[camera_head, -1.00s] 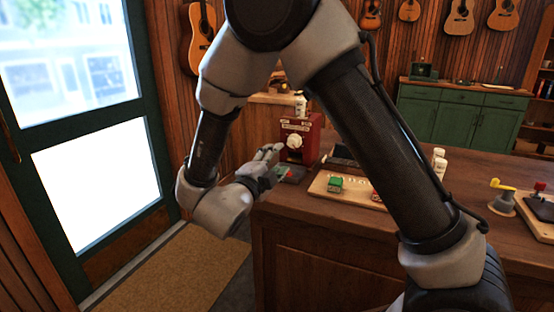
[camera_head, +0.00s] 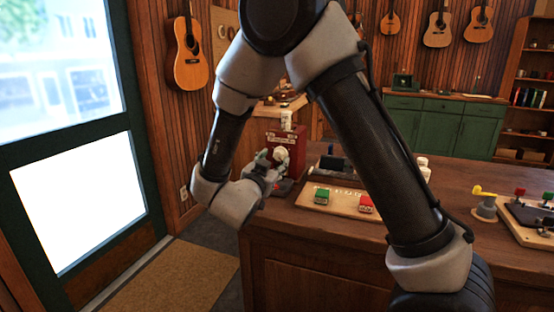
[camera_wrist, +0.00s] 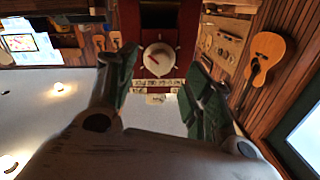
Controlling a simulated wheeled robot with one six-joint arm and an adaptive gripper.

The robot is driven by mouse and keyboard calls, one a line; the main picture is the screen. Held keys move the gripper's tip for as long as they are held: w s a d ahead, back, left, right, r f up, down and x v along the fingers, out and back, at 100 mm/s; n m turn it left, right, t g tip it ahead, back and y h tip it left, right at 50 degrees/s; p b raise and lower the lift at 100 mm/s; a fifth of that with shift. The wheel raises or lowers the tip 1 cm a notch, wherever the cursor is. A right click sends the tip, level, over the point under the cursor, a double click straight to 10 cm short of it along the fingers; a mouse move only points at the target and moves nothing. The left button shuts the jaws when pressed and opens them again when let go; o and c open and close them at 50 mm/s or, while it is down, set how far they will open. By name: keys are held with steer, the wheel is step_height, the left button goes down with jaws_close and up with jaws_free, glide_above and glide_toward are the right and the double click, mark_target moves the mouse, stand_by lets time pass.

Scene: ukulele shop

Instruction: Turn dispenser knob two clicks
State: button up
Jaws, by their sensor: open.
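The red dispenser (camera_head: 297,142) stands at the left end of the wooden counter with a white bottle (camera_head: 287,119) on its top. Its round white knob (camera_head: 281,153) faces my arm and is partly hidden by my fingers in the head view. My gripper (camera_head: 268,163) is open and empty just in front of the knob. In the wrist view the knob (camera_wrist: 159,60) with its small red mark shows beyond and between the two spread fingers of my gripper (camera_wrist: 153,76). I cannot tell for sure whether a finger touches it.
A wooden board (camera_head: 341,202) with a green block (camera_head: 321,196) and a red block (camera_head: 366,203) lies right of the dispenser. A dark holder (camera_head: 333,165) stands behind it. A grey stand with a yellow handle (camera_head: 484,205) is farther right.

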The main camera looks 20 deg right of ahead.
mark_target(278, 157)
steer(key=shift+x, duration=2.1)
steer(key=c, duration=1)
steer(key=shift+n, duration=1.2)
steer(key=o, duration=1)
